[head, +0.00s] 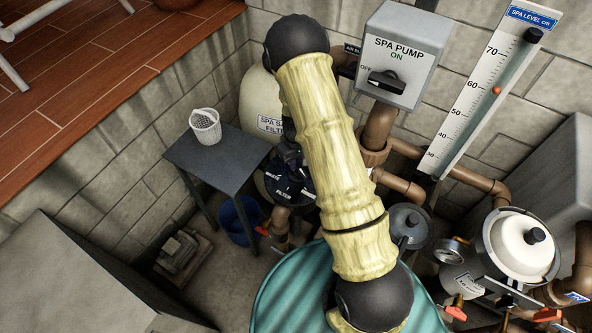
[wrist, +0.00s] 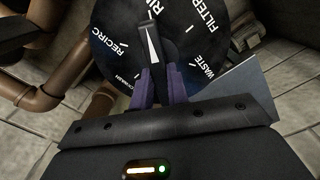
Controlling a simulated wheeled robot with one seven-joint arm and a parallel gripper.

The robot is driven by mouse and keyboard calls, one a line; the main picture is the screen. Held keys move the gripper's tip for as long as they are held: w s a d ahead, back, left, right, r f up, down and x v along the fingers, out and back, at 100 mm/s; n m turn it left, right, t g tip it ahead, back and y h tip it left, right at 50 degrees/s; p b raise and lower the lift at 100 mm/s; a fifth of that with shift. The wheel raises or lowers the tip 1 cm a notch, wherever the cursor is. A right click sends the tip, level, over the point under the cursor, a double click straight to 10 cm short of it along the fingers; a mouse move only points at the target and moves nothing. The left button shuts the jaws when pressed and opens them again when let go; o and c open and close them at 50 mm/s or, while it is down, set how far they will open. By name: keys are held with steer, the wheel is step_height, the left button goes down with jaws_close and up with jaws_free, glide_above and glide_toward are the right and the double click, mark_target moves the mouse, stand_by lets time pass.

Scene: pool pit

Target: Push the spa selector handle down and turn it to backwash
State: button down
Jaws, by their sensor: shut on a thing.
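The selector dial (wrist: 112,28) is a black disc with white labels, including RECIRC, FILTER, WASTE and a partly hidden one ending in WASH. It also shows in the head view (head: 285,188) on top of the spa sand filter's valve, partly behind my arm. The black selector handle (wrist: 153,42) has a white wedge mark and lies across the dial. My gripper (wrist: 164,85) has its purple fingers shut on the handle, one on each side. I cannot tell how far down the handle is pressed. In the head view my gripper (head: 291,152) is mostly hidden by my arm.
A dark table (head: 218,158) with a white basket (head: 205,126) stands left of the valve, and a blue bucket (head: 240,218) is below. Brown pipes (head: 400,187) and the spa pump switch box (head: 400,55) are to the right. A teal ribbed drum (head: 290,285) is in front.

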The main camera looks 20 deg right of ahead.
steer(key=shift+f+b, duration=0.4)
steer(key=shift+f, duration=0.1)
stand_by(0.5)
steer(key=shift+f+n+b, duration=0.15)
steer(key=shift+n+b, duration=0.35)
steer(key=shift+n, duration=0.7)
steer(key=n, duration=0.4)
steer(key=shift+b, duration=0.4)
steer(key=n, duration=0.5)
steer(key=shift+n, duration=0.3)
steer(key=c, duration=1.2)
jaws_free()
steer(key=shift+c, duration=0.2)
steer(key=shift+r, duration=0.2)
